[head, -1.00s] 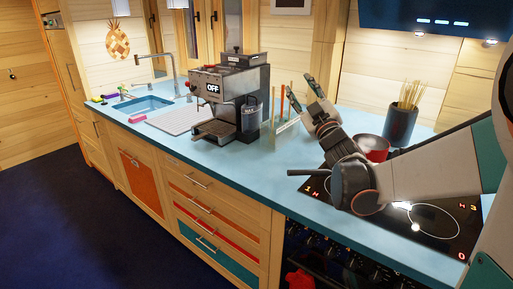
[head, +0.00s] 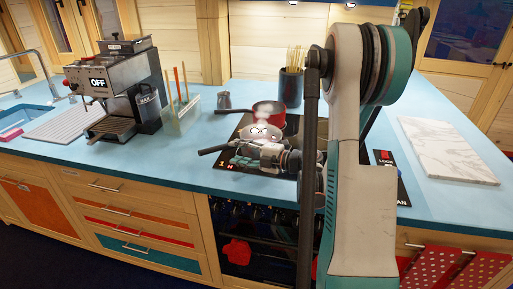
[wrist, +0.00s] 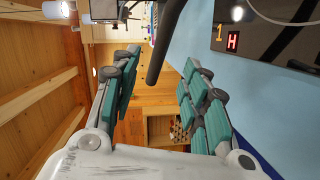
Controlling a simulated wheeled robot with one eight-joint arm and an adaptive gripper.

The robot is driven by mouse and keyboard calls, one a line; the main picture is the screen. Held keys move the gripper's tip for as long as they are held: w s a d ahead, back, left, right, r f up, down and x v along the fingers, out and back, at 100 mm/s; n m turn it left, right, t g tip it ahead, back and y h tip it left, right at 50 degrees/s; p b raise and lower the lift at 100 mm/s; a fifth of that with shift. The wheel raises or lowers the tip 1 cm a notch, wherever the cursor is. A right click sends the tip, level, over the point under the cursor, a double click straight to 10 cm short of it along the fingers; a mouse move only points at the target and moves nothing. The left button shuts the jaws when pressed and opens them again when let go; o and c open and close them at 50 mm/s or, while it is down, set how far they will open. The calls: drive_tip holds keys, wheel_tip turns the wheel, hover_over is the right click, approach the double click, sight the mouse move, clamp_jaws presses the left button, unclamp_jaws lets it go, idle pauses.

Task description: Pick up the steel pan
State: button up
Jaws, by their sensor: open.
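The steel pan (head: 260,132) is a shiny, silvery vessel on the front of the hob in the head view. Its dark handle (head: 212,150) points left past the hob's edge, over the counter. My gripper (head: 243,163) is low in front of the pan and hides part of it. In the wrist view the dark handle (wrist: 165,45) shows between the far ends of the two teal-padded fingers (wrist: 160,80). The fingers are wide apart, and neither is seen touching the handle.
A red pot (head: 268,112) stands just behind the pan. A marble board (head: 445,150) lies right. Counter left of the hob is clear.

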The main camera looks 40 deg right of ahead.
sight(221, 148)
drive_tip(key=x, duration=0.3)
drive_tip(key=shift+w+a+b, duration=0.1)
drive_tip(key=shift+w+b, duration=0.2)
drive_tip(key=b+x, duration=0.2)
drive_tip(key=x, duration=0.3)
drive_tip(key=shift+a, duration=0.15)
clamp_jaws()
drive_tip(key=shift+r, duration=0.1)
